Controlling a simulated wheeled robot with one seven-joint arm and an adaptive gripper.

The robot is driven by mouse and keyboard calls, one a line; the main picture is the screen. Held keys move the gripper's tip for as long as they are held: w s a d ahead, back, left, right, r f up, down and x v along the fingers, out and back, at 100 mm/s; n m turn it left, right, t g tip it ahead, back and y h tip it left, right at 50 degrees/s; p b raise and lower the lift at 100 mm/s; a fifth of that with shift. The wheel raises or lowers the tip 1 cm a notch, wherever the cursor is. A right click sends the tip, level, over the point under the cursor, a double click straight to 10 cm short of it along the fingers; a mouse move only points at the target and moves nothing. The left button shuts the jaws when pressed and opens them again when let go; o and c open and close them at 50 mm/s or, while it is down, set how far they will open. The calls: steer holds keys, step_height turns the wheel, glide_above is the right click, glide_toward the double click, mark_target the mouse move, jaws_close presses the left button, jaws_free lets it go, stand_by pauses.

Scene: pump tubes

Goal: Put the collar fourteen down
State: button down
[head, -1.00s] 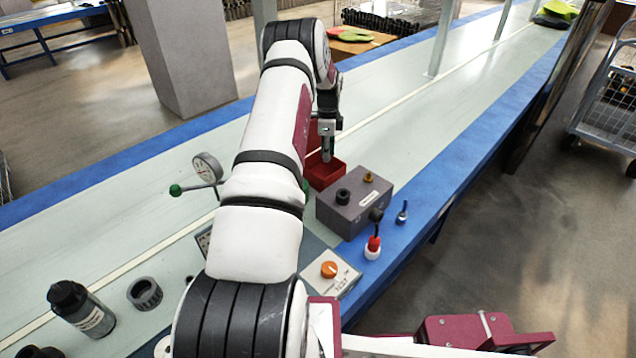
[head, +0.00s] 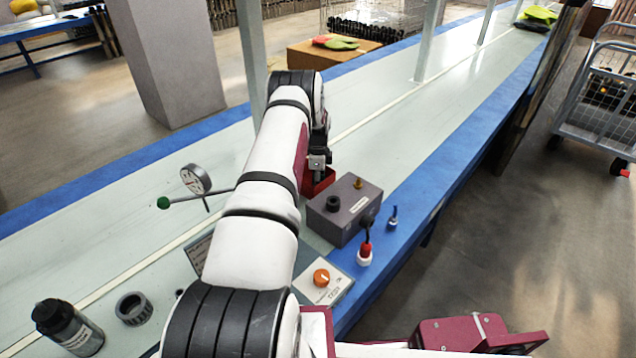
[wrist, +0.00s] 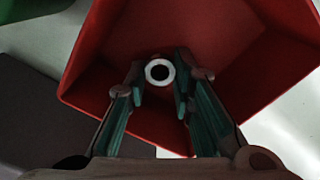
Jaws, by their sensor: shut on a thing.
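The collar (wrist: 160,82) is a small pale ring with a dark hole, seen end-on between my fingertips in the wrist view. My gripper (wrist: 160,76) is shut on it, one green-lined finger on each side. They are over or inside a red open bin (wrist: 105,85), whose walls surround them. I cannot tell whether the collar touches the bin's floor. In the head view the red bin (head: 320,183) shows only partly behind my arm. My gripper (head: 318,162) is low at it, fingertips hidden, and the collar is not visible there.
A grey box (head: 340,215) with knobs stands right beside the bin. A dial gauge (head: 195,180), a black bottle (head: 68,328), a dark ring (head: 133,308), an orange-knob panel (head: 325,285) and a red-white part (head: 365,255) lie nearer.

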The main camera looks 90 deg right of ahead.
steer(key=shift+f, duration=0.1)
steer(key=shift+f, duration=0.15)
steer(key=c, duration=1.4)
jaws_free()
step_height(320, 180, up, 12)
steer(key=shift+r, duration=0.25)
